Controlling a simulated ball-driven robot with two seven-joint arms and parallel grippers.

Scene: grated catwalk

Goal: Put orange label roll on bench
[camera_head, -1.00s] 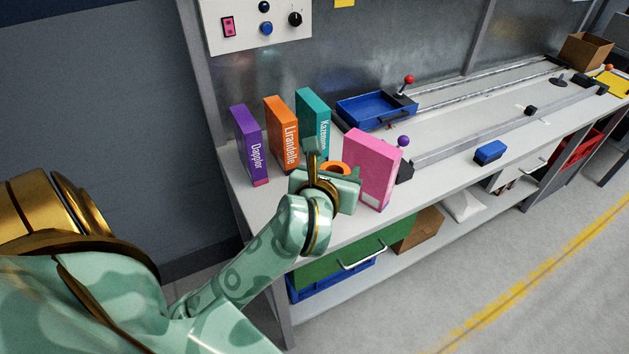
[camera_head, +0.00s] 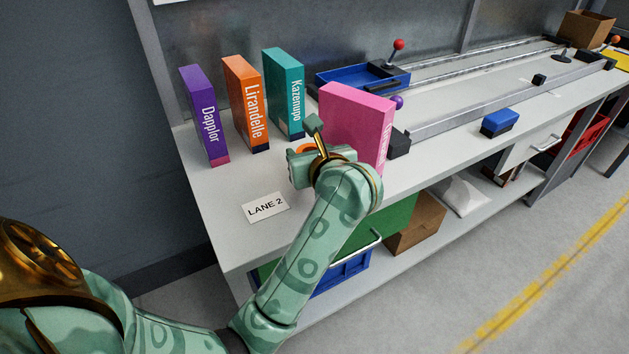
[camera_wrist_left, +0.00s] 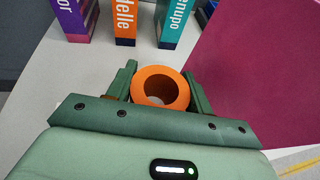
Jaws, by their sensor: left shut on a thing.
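The orange label roll (camera_wrist_left: 140,86) is a ring with a pale hollow centre, held between the two green fingers of my left gripper (camera_wrist_left: 160,88) in the left wrist view. In the head view only a small orange part of the roll (camera_head: 305,148) shows behind my left gripper (camera_head: 308,155), which is over the left end of the bench (camera_head: 215,200). I cannot tell whether the roll touches the bench top. My right gripper is out of view.
Purple (camera_head: 204,115), orange (camera_head: 245,104) and teal (camera_head: 285,92) boxes stand behind the gripper. A pink box (camera_head: 350,115) stands close on its right. A LANE 2 card (camera_head: 265,207) lies in front. A blue tray (camera_head: 350,82) is farther back. Bench top left of the card is clear.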

